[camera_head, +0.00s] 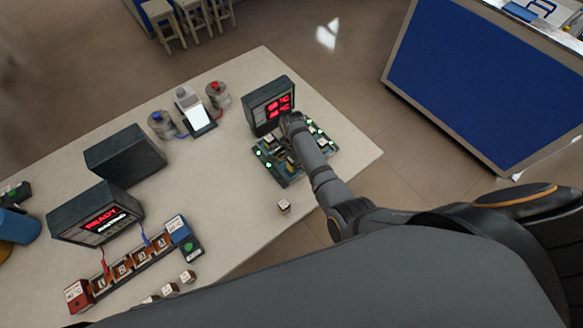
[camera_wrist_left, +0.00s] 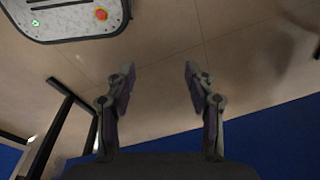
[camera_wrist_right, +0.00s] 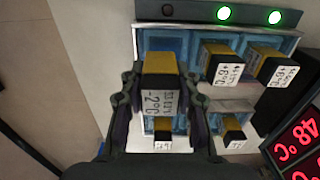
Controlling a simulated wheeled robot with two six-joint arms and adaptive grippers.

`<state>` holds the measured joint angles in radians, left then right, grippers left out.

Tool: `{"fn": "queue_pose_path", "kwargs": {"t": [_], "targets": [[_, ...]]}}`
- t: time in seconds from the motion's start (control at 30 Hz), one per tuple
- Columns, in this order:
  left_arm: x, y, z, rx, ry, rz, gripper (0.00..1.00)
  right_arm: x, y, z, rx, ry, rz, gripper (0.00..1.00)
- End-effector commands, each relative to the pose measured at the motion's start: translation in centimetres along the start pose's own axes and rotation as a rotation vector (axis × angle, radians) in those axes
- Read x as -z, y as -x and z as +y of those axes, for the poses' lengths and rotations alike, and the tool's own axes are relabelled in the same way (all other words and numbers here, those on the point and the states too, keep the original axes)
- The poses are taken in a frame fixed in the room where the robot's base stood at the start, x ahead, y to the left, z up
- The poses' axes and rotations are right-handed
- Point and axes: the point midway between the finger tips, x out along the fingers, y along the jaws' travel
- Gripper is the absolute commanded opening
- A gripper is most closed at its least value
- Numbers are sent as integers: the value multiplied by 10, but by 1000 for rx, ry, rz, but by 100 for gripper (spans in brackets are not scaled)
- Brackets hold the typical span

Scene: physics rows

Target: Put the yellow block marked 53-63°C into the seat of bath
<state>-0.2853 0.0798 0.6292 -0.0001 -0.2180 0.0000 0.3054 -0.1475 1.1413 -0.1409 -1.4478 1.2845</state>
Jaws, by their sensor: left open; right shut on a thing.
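My right gripper (camera_wrist_right: 158,92) is shut on a yellow block (camera_wrist_right: 162,64) with a white label. I can read "-2°C" on the label, but the smaller line is not clear. The block is at a blue seat of the bath (camera_wrist_right: 228,28), in the upper left of the right wrist view; how deep it sits I cannot tell. In the head view my right gripper (camera_head: 290,122) is over the bath (camera_head: 290,180) and hides part of it. My left gripper (camera_wrist_left: 158,85) is open and empty in the left wrist view, above the floor.
Several labelled yellow blocks, such as one beside mine (camera_wrist_right: 220,62), stand in other bath seats. The bath's display box (camera_head: 256,108) is close by. A loose block (camera_head: 284,206) lies on the table (camera_head: 232,215). A second device (camera_head: 95,215) stands at left.

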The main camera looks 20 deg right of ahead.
Motion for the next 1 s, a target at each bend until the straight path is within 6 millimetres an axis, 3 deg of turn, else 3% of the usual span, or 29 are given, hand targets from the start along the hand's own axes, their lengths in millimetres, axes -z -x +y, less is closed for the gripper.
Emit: {"fn": "queue_pose_path", "kwargs": {"t": [0.03, 0.27, 0.5, 0.87, 0.9, 1.0], "targets": [[-8, -10, 1, 0, 0, -10, 54, 0, -8, -2, 0, 0, 0, 0], [-28, -15, 1, 0, -2, -39, 54, 0, -10, -5, 0, 0, 0, 0], [-28, -56, 4, 0, -2, -32, 54, 0, -46, -8, -2, 0, 0, 0], [-21, -53, 4, 0, -1, -21, 54, 0, -44, -7, -2, 0, 0, 0], [-21, -53, 4, 0, -1, -21, 54, 0, -44, -7, -2, 0, 0, 35], [-21, -52, 4, 0, -1, -21, 54, 0, -44, -7, -2, 0, 0, 41]]}}
